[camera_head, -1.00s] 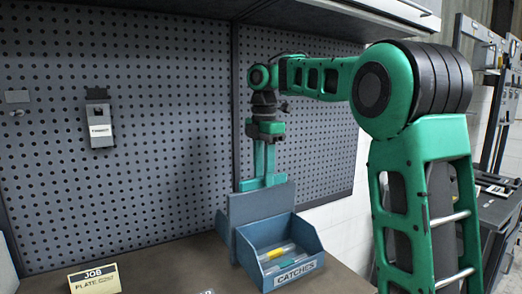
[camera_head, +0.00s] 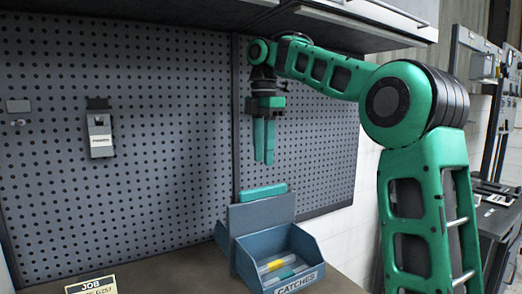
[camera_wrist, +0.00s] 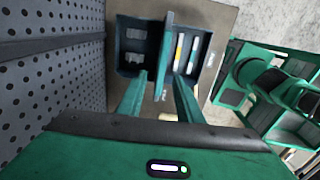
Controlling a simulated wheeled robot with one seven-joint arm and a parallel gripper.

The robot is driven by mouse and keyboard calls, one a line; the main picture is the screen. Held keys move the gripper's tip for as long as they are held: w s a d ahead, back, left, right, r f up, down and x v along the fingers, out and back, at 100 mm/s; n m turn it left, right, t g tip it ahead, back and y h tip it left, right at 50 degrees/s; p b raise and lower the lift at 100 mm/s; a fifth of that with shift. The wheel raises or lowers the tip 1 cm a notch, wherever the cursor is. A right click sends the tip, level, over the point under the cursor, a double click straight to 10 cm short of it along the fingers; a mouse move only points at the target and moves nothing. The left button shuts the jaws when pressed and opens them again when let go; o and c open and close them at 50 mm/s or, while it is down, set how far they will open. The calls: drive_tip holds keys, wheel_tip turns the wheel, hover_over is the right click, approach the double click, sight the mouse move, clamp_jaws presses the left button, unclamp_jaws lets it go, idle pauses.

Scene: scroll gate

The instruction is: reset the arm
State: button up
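My gripper (camera_head: 264,160) hangs with its fingers down in front of the pegboard, above the blue bins. In the wrist view its two fingers (camera_wrist: 159,80) are apart, with nothing gripped between them. A teal-topped upright piece (camera_head: 263,192) stands below the fingertips, behind the tall blue back panel (camera_head: 262,212); a clear gap separates it from the fingers. In the wrist view an upright teal divider (camera_wrist: 165,45) stands between two bin compartments.
The blue bin labelled CATCHES (camera_head: 297,283) holds several pale and yellow pieces. A JOB card (camera_head: 91,286) stands on the bench at the front left. A grey labelled device (camera_head: 100,138) hangs on the pegboard (camera_head: 170,140). A shelf (camera_head: 345,28) overhangs above my arm.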

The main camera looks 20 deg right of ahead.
drive_tip(key=shift+r, duration=0.65)
drive_tip(key=s+d+f+m, duration=0.4)
drive_tip(key=s+f+m, duration=0.4)
drive_tip(key=s+f, duration=0.2)
drive_tip(key=s+d+f+m, duration=0.4)
drive_tip(key=s+f+m, duration=0.5)
drive_tip(key=s, duration=0.4)
drive_tip(key=s+d+f+m, duration=0.4)
drive_tip(key=s+f+m, duration=0.5)
drive_tip(key=s+f, duration=0.3)
drive_tip(key=shift+s, duration=0.3)
drive_tip(key=shift+w+f, duration=0.25)
drive_tip(key=shift+w, duration=0.4)
